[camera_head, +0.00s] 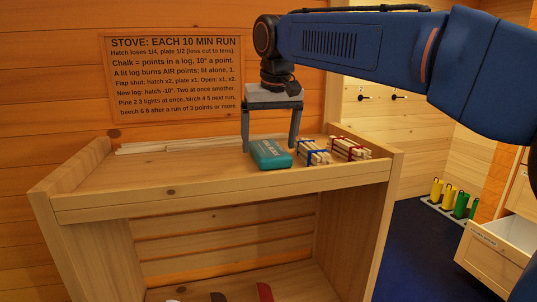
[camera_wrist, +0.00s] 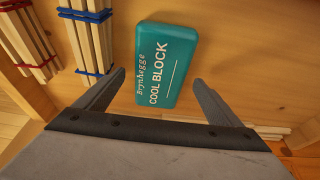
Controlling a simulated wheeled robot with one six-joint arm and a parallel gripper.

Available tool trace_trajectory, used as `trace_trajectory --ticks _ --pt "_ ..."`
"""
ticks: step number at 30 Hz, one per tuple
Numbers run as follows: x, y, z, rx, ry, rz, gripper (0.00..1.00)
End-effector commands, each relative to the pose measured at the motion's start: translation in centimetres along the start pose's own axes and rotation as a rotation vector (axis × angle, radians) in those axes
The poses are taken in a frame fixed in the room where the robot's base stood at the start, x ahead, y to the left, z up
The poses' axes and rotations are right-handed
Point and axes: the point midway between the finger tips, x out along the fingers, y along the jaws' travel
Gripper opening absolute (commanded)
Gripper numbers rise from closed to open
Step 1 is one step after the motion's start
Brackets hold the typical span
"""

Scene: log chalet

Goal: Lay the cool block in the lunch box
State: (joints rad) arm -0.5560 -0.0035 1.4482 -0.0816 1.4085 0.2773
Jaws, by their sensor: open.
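The cool block (camera_head: 270,154) is a teal, flat block lying on the top shelf of a wooden stand. In the wrist view its label "COOL BLOCK" shows on its face (camera_wrist: 166,65). My gripper (camera_head: 270,146) is open above the shelf, its fingers pointing down near the block. In the wrist view the gripper (camera_wrist: 158,78) shows its fingers apart, with the block just ahead between their lines. I cannot tell whether a finger touches it. No lunch box can be made out in either view.
Stick bundles with blue (camera_head: 314,152) and red bands (camera_head: 350,148) lie right of the block. Loose pale sticks (camera_head: 170,146) lie along the shelf's back. The shelf (camera_head: 110,180) has raised edges. A sign (camera_head: 172,78) hangs behind. An open drawer (camera_head: 492,258) stands at right.

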Motion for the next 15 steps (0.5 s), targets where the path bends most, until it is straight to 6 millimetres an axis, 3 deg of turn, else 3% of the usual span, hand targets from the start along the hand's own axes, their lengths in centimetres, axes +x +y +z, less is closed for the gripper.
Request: trace_trajectory --ticks 4,11,15 --pt "1.1 0.01 0.05 0.0 -0.001 0.0 0.88" --pt "1.21 0.01 0.02 0.0 0.001 0.0 0.88" --pt "1.19 0.01 0.02 0.0 0.0 0.0 0.6"
